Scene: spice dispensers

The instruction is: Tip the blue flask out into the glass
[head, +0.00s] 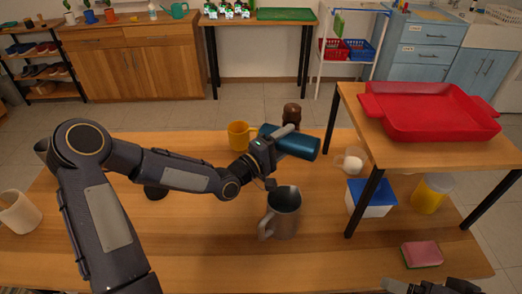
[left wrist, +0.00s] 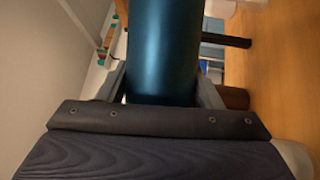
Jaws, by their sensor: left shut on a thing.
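The blue flask (head: 298,144) lies almost on its side in my left gripper (head: 285,139), above the table and behind the grey jug. Its right end is slightly lower than its left. The left gripper is shut around its body. In the left wrist view the flask (left wrist: 163,50) fills the space between the fingers. I cannot pick out a plain drinking glass; a small pale, glassy cup (head: 350,161) stands right of the flask, partly in the shelf's shade. My right gripper (head: 432,287) shows only in part at the bottom edge, its jaws unclear.
A grey handled jug (head: 284,216) stands in front of the flask. A yellow mug (head: 239,136) and brown bottle (head: 291,116) are behind. A raised shelf with a red tray (head: 430,112) stands right, above a blue-lidded box (head: 371,197).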

